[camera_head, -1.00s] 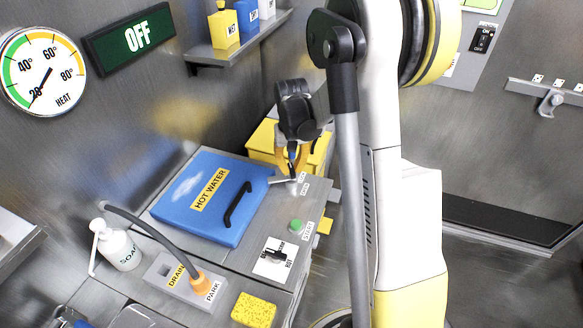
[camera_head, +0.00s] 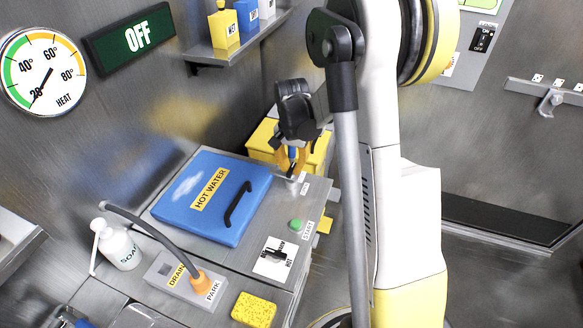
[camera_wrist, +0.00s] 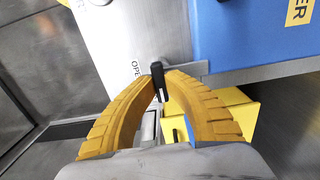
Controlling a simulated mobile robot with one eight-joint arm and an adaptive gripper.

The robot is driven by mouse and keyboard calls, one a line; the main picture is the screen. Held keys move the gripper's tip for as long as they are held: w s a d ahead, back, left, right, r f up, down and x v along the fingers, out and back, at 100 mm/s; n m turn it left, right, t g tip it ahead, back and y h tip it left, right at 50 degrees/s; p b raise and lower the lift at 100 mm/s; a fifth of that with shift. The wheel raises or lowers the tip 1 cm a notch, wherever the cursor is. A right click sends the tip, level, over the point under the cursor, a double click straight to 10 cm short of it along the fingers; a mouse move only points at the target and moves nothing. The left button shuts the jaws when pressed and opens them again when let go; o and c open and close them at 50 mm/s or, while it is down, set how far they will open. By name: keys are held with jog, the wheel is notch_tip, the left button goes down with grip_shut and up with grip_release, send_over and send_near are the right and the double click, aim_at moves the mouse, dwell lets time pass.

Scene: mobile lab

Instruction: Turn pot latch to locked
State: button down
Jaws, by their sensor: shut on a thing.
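The pot is covered by a blue lid marked HOT WATER (camera_head: 190,205), with a black handle. At its right corner stands the small metal latch (camera_head: 298,184), beside small white labels on the steel top. In the wrist view the latch's grey bar (camera_wrist: 187,69) reaches right to the blue lid's edge (camera_wrist: 230,40), and its black grip (camera_wrist: 158,82) stands between my fingertips. An OPEN label, partly cut off, is beside it. My gripper (camera_head: 291,168) has orange fingers shut on the black grip. In the head view my fingers hide part of the latch.
A yellow box (camera_head: 265,140) stands behind the latch. A green START button (camera_head: 296,224) and a black switch (camera_head: 274,254) are in front. A soap bottle (camera_head: 122,248), drain hose (camera_head: 160,240) and yellow sponge (camera_head: 254,310) are nearer.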

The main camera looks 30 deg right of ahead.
aim_at(291, 168)
dwell(0.3)
jog(key=c, duration=1.4)
grip_release()
notch_tip(291, 168, up, 12)
